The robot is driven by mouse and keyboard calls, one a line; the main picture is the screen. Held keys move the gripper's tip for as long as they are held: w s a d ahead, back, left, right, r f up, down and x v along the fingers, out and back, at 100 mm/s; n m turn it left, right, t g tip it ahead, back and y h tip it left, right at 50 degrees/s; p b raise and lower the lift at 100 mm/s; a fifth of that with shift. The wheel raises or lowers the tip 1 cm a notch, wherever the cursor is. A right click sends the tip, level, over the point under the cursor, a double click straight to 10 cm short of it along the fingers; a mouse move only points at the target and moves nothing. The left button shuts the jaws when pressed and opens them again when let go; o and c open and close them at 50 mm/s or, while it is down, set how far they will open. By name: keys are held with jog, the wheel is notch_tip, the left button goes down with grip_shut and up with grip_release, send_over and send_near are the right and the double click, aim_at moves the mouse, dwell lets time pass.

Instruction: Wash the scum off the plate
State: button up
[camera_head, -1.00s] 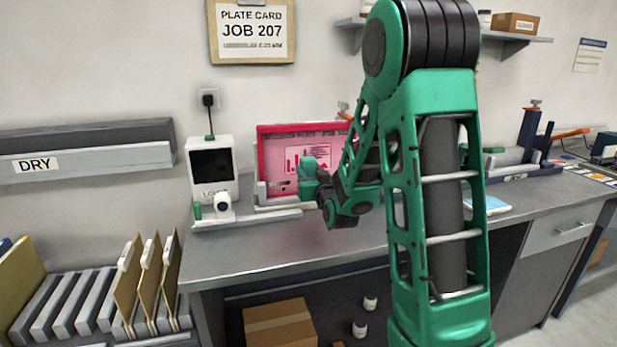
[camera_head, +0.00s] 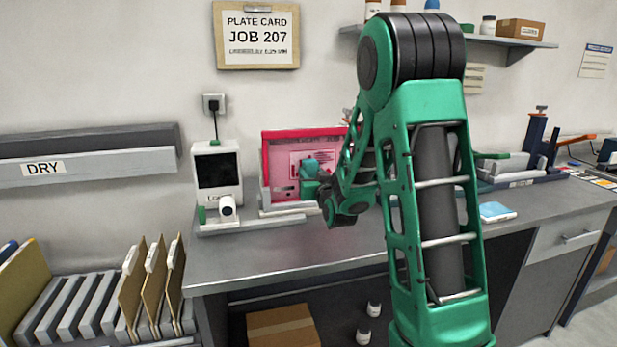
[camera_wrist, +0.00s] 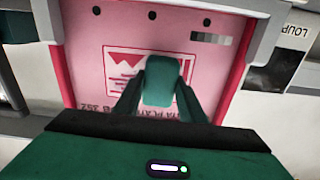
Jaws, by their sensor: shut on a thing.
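The plate (camera_head: 279,160) is a pink panel with a red edge, standing upright at the back of the bench. The wrist view shows its white printed picture, lettering and a grey scale strip on the pink face (camera_wrist: 88,70). My gripper (camera_head: 312,183) is in front of the plate's lower middle. In the wrist view its two dark green fingers are shut on a rounded green block (camera_wrist: 160,82), which overlaps the printed picture. I cannot tell whether the block touches the plate. The block hides part of the picture and lettering. I cannot make out scum clearly.
A white device with a dark screen (camera_head: 218,171) stands left of the plate, near a white scope on a low ledge. The metal bench top (camera_head: 270,258) in front is clear. A blue pad (camera_head: 497,212) lies to the right. Card folders (camera_head: 135,285) stand in a rack at lower left.

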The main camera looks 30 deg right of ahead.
aim_at(318, 166)
jog(key=shift+x, duration=1.05)
dwell(0.4)
jog(key=shift+s+d, duration=0.4)
jog(key=shift+d, duration=1.05)
jog(key=shift+s+d, duration=0.4)
jog(key=shift+d, duration=1.05)
jog(key=shift+s+d, duration=0.4)
jog(key=shift+d, duration=1.05)
jog(key=shift+w+a, duration=0.4)
jog(key=shift+a, duration=1.05)
jog(key=shift+w+a, duration=0.4)
jog(key=shift+a, duration=1.1)
jog(key=shift+w+a, duration=0.4)
jog(key=shift+a, duration=1.05)
jog(key=shift+w+d+r, duration=0.1)
jog(key=shift+r, duration=0.7)
jog(key=shift+s+d, duration=0.45)
jog(key=shift+d, duration=1)
jog(key=shift+s+d, duration=0.45)
jog(key=shift+d, duration=1)
jog(key=shift+s+d, duration=0.45)
jog(key=shift+d, duration=1)
jog(key=shift+a, duration=0.1)
jog(key=shift+w+a, duration=0.3)
jog(key=shift+a, duration=0.7)
jog(key=shift+w+a, duration=0.3)
jog(key=shift+a, duration=0.65)
jog(key=shift+w+a, duration=0.3)
jog(key=shift+a, duration=0.7)
